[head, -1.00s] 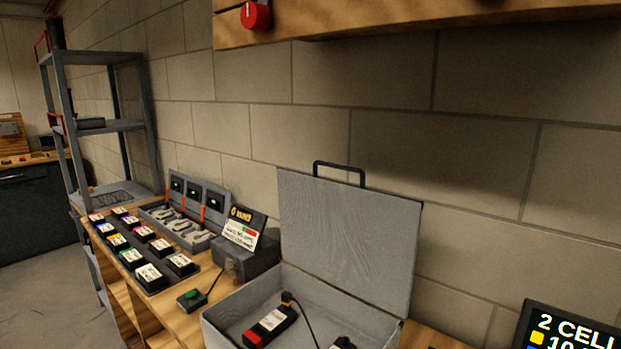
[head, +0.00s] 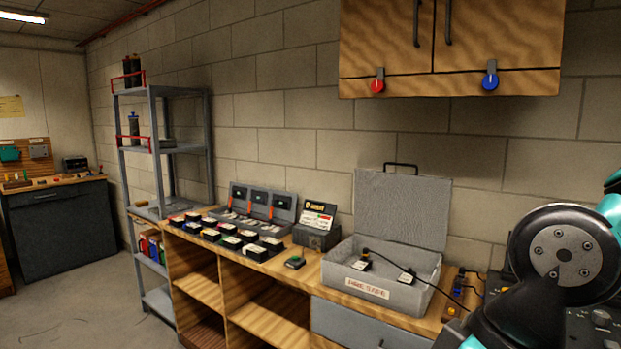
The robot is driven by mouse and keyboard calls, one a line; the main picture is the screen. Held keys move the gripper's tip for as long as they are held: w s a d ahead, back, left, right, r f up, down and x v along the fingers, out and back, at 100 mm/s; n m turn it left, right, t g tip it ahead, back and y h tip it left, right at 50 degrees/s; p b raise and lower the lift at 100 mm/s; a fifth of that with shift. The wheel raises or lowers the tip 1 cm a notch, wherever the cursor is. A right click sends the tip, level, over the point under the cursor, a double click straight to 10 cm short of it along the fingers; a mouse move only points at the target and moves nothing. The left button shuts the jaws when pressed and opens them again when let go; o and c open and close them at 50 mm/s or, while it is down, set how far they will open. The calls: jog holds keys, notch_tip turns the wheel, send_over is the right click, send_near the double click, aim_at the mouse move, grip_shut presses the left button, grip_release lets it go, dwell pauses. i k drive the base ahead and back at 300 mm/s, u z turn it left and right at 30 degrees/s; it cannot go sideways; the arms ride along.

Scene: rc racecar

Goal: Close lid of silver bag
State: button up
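The silver bag (head: 388,296) is a grey, box-like case on the wooden workbench, right of centre. A label is on its front face. Its lid (head: 402,210) stands upright against the wall side, fully open, with a black handle (head: 401,165) on its top edge. My gripper is not in view.
A wall cabinet (head: 450,45) with red and blue knobs hangs above the case. Left of the case stand a small box with a display (head: 317,222), a green-button device (head: 294,262) and rows of small packs (head: 228,236). A metal shelf (head: 165,150) stands farther left.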

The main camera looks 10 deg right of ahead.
aim_at(413, 211)
jog(key=z, duration=0.4)
jog(key=i, duration=0.85)
jog(key=u, duration=0.05)
jog(key=k, duration=0.35)
jog(key=u, duration=0.85)
jog(key=i, duration=1.2)
jog(key=z, duration=0.7)
